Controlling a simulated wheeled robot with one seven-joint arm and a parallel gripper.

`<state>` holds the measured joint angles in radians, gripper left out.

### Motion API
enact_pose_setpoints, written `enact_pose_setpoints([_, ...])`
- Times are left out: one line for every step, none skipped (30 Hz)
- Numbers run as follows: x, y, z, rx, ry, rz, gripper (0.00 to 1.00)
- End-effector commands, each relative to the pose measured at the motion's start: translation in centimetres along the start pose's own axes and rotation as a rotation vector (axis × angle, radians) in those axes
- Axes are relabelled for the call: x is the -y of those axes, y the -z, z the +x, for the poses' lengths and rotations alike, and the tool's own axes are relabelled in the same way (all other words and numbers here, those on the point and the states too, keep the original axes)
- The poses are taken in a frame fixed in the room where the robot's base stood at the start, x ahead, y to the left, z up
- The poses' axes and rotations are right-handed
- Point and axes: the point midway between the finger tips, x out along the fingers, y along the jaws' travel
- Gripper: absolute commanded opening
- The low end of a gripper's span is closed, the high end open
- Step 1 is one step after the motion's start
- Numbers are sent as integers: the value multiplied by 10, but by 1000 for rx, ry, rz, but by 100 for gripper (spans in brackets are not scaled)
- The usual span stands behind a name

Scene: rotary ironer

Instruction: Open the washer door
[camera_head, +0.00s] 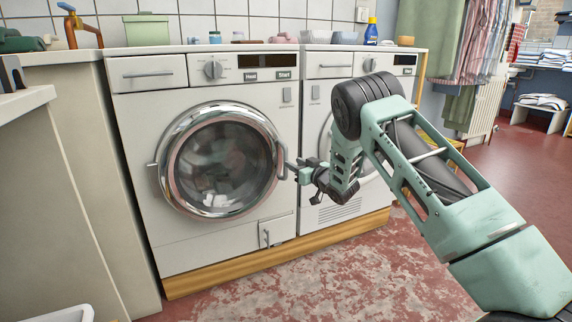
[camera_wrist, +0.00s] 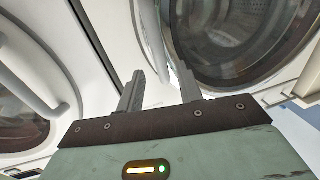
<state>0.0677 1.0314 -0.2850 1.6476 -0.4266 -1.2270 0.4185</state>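The washer (camera_head: 200,250) is the left white machine in the head view. Its round door (camera_head: 172,190), with a chrome ring and dark glass, looks closed; laundry shows behind the glass. The door's handle (camera_head: 281,160) is an upright bar on the right side of the ring. My gripper (camera_head: 291,168) is at this handle. In the wrist view the pale handle bar (camera_wrist: 151,40) runs down between the two spread fingers of my gripper (camera_wrist: 158,90), closer to the right finger. Whether it touches a finger I cannot tell. The door glass (camera_wrist: 235,35) fills the upper right.
A second white machine (camera_head: 318,205) stands right beside the washer, partly hidden by my arm. A cabinet (camera_head: 80,180) stands close on the left. Bottles and bowls, including a blue bottle (camera_head: 371,33), stand on the worktop. The red floor (camera_head: 360,275) in front is clear.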

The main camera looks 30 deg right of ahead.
Motion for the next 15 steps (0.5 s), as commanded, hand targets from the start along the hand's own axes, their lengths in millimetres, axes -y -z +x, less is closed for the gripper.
enact_pose_setpoints([1,-4,11,-2,2,-3,36])
enact_pose_setpoints([1,-3,17,-3,3,-3,36])
enact_pose_setpoints([1,-3,24,-3,3,-2,36])
enact_pose_setpoints([1,-3,29,-2,3,-2,36])
enact_pose_setpoints([1,-2,34,-2,2,-3,36])
enact_pose_setpoints([0,-3,40,-1,2,-3,36])
enact_pose_setpoints([0,-3,43,0,1,-2,36])
enact_pose_setpoints([0,-2,46,-1,1,-2,36])
enact_pose_setpoints([0,-2,50,0,1,-2,36])
enact_pose_setpoints([0,-2,53,0,0,-2,36])
enact_pose_setpoints([0,-1,55,-1,1,-2,36])
enact_pose_setpoints([0,-1,57,0,0,-2,36])
enact_pose_setpoints([0,-1,58,0,0,-2,36])
enact_pose_setpoints([0,-1,59,0,0,-1,36])
enact_pose_setpoints([0,0,60,1,0,-1,36])
